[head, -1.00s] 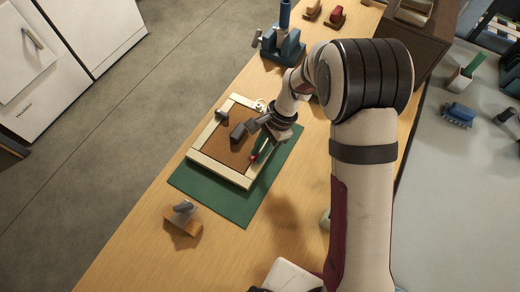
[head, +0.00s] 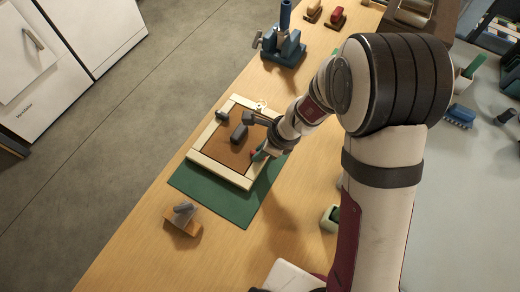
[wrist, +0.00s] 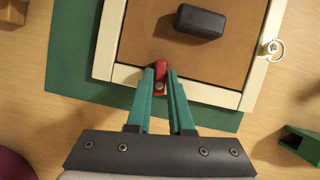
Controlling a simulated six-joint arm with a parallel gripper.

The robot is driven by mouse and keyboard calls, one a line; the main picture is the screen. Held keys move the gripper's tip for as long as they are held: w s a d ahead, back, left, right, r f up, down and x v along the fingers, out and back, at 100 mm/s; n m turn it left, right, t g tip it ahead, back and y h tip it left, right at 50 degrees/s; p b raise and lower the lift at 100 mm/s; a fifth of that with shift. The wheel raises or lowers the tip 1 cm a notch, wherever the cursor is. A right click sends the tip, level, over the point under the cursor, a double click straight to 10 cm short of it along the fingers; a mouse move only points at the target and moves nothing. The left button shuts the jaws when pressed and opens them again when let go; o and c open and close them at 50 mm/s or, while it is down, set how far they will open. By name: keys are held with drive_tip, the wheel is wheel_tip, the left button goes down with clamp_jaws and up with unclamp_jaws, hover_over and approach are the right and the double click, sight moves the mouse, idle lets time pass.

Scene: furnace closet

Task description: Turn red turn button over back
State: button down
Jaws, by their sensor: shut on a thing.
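The red turn button (wrist: 160,74) sits on the cream frame's near rail in the wrist view. Its far end appears to reach past the rail's inner edge over the brown back (wrist: 140,40). My gripper (wrist: 160,76) has its teal fingers closed on the button's two sides. In the head view only a bit of the red button (head: 254,153) shows beside my gripper (head: 259,155). The cream frame (head: 215,173) lies back side up, with the brown back (head: 222,148) inside it.
A dark block (wrist: 200,22) lies on the back. A ring hanger (wrist: 272,49) is on the frame's right rail. The green mat (head: 215,203) lies beneath. A blue vise (head: 283,45), an orange-brown block with a grey top (head: 183,218) and a pale green item (head: 330,217) stand around.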

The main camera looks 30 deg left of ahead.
drive_tip(key=shift+m+t, duration=0.4)
drive_tip(key=shift+m, duration=0.4)
drive_tip(key=c, duration=0.8)
unclamp_jaws()
drive_tip(key=shift+r, duration=0.1)
drive_tip(key=v, duration=1.5)
drive_tip(key=shift+r, duration=0.35)
